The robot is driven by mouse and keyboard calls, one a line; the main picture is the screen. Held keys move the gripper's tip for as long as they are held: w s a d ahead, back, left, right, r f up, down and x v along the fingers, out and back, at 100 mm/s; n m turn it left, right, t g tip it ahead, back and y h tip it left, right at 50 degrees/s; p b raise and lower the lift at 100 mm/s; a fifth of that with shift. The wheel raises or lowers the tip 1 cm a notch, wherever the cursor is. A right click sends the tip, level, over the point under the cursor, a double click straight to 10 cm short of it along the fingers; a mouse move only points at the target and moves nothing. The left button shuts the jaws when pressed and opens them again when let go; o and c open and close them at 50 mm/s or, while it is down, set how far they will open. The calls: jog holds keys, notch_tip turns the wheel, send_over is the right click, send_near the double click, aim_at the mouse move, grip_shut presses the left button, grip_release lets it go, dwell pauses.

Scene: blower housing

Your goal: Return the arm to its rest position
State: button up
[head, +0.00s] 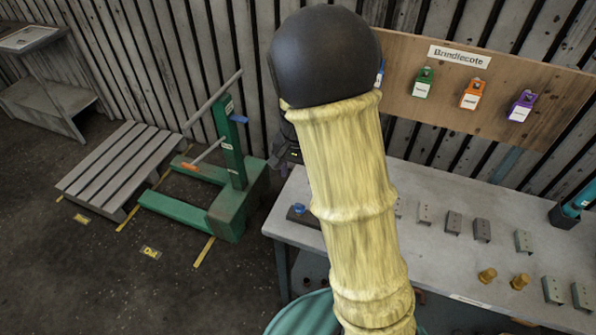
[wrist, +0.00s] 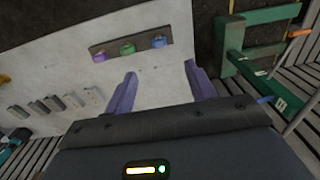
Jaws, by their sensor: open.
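My arm (head: 352,190), in a pale yellow sleeve with a dark rounded joint at its top, rises across the middle of the head view and hides part of the workbench. In the wrist view my gripper (wrist: 160,70) shows two purple fingers spread apart with nothing between them. Its fingers are over the light grey bench top (wrist: 160,102). In the head view a small dark part shows left of the arm near the bench's left end; I cannot make out the fingers there.
The workbench (head: 450,270) holds several grey brackets (head: 482,230) and brass pieces (head: 520,281). A dark strip (wrist: 112,47) bears purple, green and blue knobs. A wooden board (head: 555,115) with padlocks stands behind. A green frame (head: 235,205) and slatted pallet (head: 118,165) stand left.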

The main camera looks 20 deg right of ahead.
dwell(0.4)
jog(key=s+d+r+n+t, duration=0.1)
jog(key=s+r+n+t, duration=0.1)
jog(key=s+n, duration=0.5)
jog(key=s, duration=0.6)
jog(key=shift+s+r, duration=0.25)
jog(key=shift+r, duration=0.15)
dwell(0.3)
